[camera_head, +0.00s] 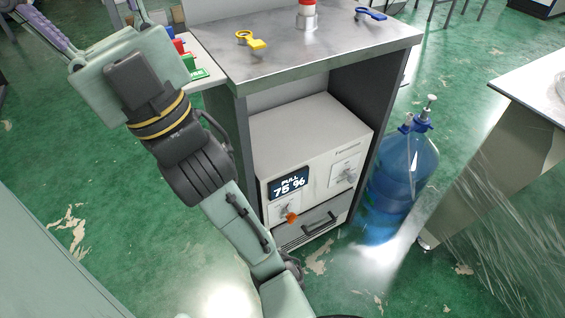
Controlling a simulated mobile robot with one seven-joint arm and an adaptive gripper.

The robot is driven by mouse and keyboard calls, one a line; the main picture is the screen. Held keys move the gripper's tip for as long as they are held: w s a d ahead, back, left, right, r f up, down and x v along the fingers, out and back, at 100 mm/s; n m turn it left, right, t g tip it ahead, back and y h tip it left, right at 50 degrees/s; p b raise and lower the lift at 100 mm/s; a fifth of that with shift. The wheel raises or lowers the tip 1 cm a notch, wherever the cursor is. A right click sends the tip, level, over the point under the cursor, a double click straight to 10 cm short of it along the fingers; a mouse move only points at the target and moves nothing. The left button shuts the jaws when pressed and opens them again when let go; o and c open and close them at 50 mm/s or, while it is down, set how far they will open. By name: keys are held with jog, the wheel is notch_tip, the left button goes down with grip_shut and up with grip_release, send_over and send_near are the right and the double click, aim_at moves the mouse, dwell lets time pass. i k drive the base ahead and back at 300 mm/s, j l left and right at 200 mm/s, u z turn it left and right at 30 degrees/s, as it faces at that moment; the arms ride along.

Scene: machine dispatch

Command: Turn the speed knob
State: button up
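A light grey machine (310,135) stands in the bay under a bench. Its dark display (290,184) reads "PULL 75 %". Below the display, a small knob with an orange part (291,216) sits on a white plate. A second, grey knob (348,177) sits on a white plate at the right of the front. The small labels are unreadable, so I cannot tell which one is the speed knob. My arm crosses the left side and runs out at the bottom, left of the machine. I cannot make out my gripper in this view.
The bench top (330,52) holds a yellow item (252,42), a blue item (371,13) and a red-topped item (307,12). A drawer with a dark handle (318,222) is below the knobs. A blue water bottle (402,170) stands right of the bench. A table (520,85) is far right.

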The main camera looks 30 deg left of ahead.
aim_at(352, 178)
jog(key=l+u, duration=0.35)
jog(key=k+l+u, duration=0.1)
jog(key=u, duration=0.25)
jog(key=k+l+u, duration=0.1)
jog(key=u, duration=0.25)
jog(key=k+l, duration=0.05)
jog(key=l, duration=0.05)
